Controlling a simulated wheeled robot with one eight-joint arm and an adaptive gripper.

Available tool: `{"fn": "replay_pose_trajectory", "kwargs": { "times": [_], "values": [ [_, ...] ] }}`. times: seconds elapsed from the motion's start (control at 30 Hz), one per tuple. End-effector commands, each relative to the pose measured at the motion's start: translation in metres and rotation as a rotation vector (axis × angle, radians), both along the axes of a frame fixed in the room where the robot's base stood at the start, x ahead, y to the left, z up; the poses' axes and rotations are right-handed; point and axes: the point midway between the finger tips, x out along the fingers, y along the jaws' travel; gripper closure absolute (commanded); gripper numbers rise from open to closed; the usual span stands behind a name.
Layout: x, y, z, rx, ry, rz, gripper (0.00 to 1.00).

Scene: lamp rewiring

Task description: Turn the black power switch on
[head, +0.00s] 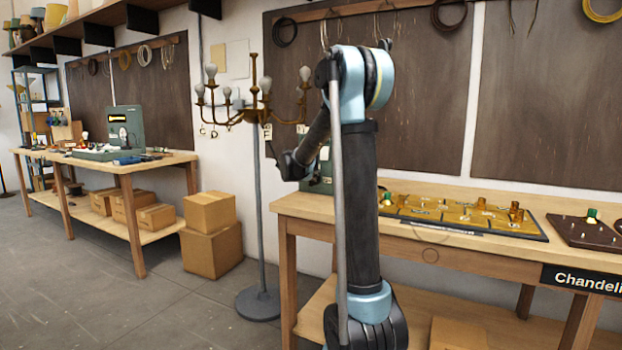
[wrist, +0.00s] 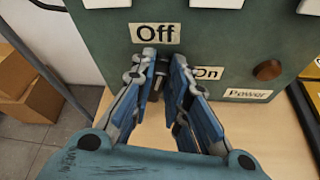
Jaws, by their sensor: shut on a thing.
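In the wrist view, my gripper (wrist: 162,58) is at the front of a dark green box (wrist: 215,35), just below the "Off" label (wrist: 155,33). Its fingertips are close together on a dark piece, which I take to be the black power switch (wrist: 160,68); the fingers hide most of it. The "On" label (wrist: 208,73) is right of the fingers, partly covered. A "Power" label (wrist: 248,94) sits lower right, under a dark round knob (wrist: 267,70). In the head view, the green box (head: 318,180) is mostly behind my arm, and the gripper's fingers cannot be made out.
The box stands on a wooden workbench (head: 290,205). A yellow board with parts (head: 470,212) lies to its right on the bench. A chandelier on a stand (head: 260,220) is left of my arm. Cardboard boxes (head: 210,230) are stacked on the floor further left.

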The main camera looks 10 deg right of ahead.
Motion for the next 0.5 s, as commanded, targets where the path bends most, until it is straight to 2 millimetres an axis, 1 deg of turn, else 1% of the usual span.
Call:
{"fn": "replay_pose_trajectory", "kwargs": {
  "times": [0.13,0.5],
  "values": [
    [-0.004,-0.006,-0.002,0.108,-0.079,-0.004,1.0],
    [-0.01,-0.014,-0.009,0.394,-0.286,-0.004,1.0]
  ]
}}
